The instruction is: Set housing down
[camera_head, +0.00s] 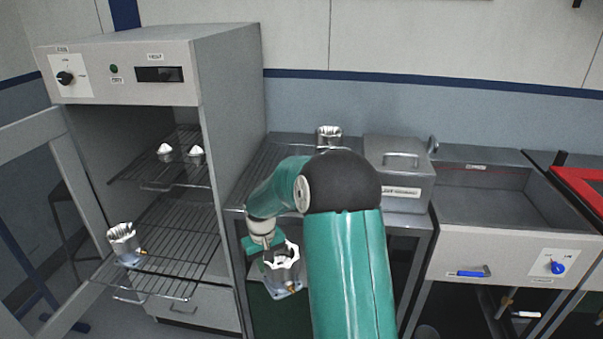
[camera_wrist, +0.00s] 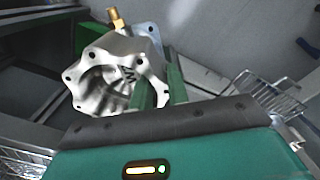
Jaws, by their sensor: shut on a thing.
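My gripper (camera_head: 262,258) is shut on a silver machined housing (camera_head: 283,268) with a scalloped flange and a brass fitting. I hold it in front of the wire-rack bench, left of my teal arm. In the wrist view the housing (camera_wrist: 117,72) sits at the green fingers (camera_wrist: 160,88), its open bore facing left and toward the camera. A second housing (camera_head: 124,244) stands on the lower rack of the open oven at the left. A third housing (camera_head: 328,137) stands at the back of the wire-rack bench; its lower part is partly hidden by my arm.
The oven (camera_head: 232,95) has its door (camera_head: 85,165) open at left. Two white cone-topped pieces (camera_head: 181,153) sit on its upper rack. The wire-rack bench (camera_head: 262,165) has bare room at its left. A lidded metal box (camera_head: 402,165) and a sink basin (camera_head: 480,200) stand right.

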